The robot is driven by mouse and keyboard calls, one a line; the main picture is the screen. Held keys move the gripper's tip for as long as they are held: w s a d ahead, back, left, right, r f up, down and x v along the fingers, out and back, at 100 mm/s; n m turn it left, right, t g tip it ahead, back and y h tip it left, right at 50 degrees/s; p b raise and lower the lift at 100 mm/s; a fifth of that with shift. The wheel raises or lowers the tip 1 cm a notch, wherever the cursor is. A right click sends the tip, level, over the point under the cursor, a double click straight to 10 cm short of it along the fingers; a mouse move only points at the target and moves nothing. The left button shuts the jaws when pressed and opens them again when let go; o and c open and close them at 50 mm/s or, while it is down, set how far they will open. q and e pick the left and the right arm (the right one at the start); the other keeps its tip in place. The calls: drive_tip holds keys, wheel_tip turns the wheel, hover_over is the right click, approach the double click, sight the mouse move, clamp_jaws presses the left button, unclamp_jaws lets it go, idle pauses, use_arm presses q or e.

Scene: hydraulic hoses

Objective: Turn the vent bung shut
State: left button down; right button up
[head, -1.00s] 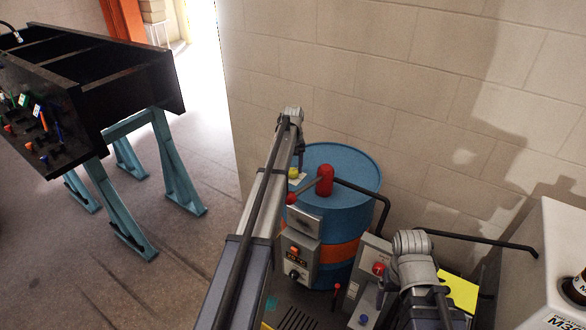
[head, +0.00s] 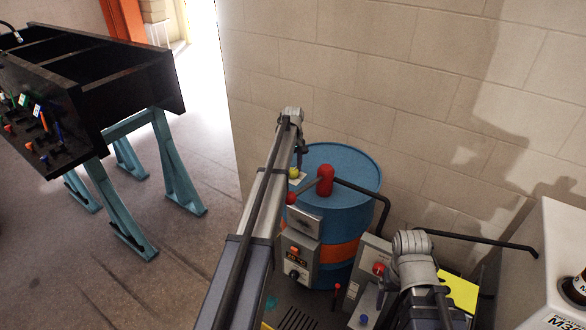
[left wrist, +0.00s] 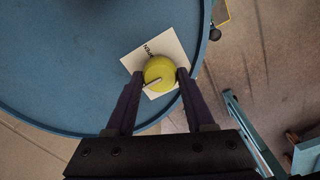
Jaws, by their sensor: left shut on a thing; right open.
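The yellow vent bung (left wrist: 160,72) sits on a pale square plate (left wrist: 180,50) on top of the blue drum (left wrist: 60,60). It carries a dark pointer line that slants to the lower left. Lettering shows on the plate beyond it, partly covered by the bung. My left gripper (left wrist: 158,79) is shut on the bung, one finger on each side. In the head view the bung (head: 294,172) shows small near the drum's left rim, close below my left gripper (head: 299,162). My right arm is at the lower right, but its gripper does not show.
A red fitting (head: 325,180) with a dark bent pipe (head: 365,190) stands on the drum beside the bung. Grey control boxes (head: 299,256) are in front of the drum. A white cabinet (head: 560,225) is at the right. A black bench (head: 90,85) on blue legs stands left, with open floor between.

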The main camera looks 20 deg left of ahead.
sight(293, 170)
use_arm(q)
drive_tip(key=shift+c, duration=1.3)
unclamp_jaws()
drive_tip(key=shift+r, duration=0.1)
wheel_tip(293, 170, up, 8)
drive_tip(key=p, duration=0.8)
drive_tip(key=shift+f, duration=0.2)
drive_tip(key=shift+f, duration=0.15)
wheel_tip(293, 170, down, 8)
drive_tip(key=b, duration=0.8)
drive_tip(key=shift+r, duration=0.2)
